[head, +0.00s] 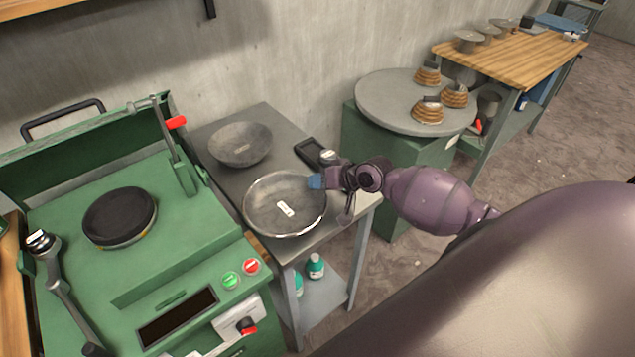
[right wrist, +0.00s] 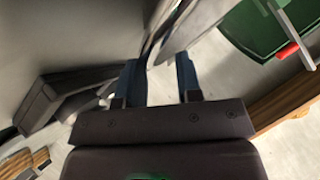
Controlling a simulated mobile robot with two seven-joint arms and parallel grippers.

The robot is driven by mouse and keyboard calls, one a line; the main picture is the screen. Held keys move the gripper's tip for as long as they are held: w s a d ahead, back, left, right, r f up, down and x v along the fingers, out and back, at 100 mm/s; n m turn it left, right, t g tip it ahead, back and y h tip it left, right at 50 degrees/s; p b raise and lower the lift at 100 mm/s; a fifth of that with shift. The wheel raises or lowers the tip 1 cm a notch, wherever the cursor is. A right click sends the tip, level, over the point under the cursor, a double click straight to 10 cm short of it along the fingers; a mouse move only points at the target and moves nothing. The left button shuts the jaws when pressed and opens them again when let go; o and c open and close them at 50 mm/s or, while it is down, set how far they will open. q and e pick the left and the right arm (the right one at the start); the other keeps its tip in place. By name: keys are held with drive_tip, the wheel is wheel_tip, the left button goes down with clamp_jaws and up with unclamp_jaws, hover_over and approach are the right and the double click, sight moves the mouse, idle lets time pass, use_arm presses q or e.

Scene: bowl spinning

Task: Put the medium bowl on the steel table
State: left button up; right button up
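Two bowls are on or over the grey steel table (head: 325,232). A dull grey bowl (head: 240,143) sits at the back. A shiny steel bowl (head: 285,203) with a white label is in front, near the table's front edge; I cannot tell whether it rests flat. The labels are too small to read. My right gripper (head: 316,182) is at the shiny bowl's right rim. In the right wrist view its blue fingers (right wrist: 159,82) are spread apart, with a bowl's rim (right wrist: 172,30) reaching toward the gap. Contact is not clear. My left gripper is not in view.
A green machine (head: 180,250) with a dark round disc and levers stands left. A black device (head: 310,151) lies behind the gripper. A round grey table (head: 385,98) with stacked brown objects stands right. Bottles (head: 315,266) sit on the lower shelf.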

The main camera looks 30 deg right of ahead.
drive_tip(key=v, duration=1)
drive_tip(key=s+a+f+n+t+h, duration=0.1)
drive_tip(key=s+a+f+n+h, duration=0.1)
drive_tip(key=s+a+f, duration=0.3)
drive_tip(key=s+a+f+n+h, duration=0.2)
drive_tip(key=s+a+f, duration=0.4)
drive_tip(key=s, duration=0.5)
wheel_tip(320, 180, down, 2)
drive_tip(key=shift+a+f+t+h, duration=0.15)
drive_tip(key=shift+t+h, duration=0.25)
drive_tip(key=shift+h, duration=0.2)
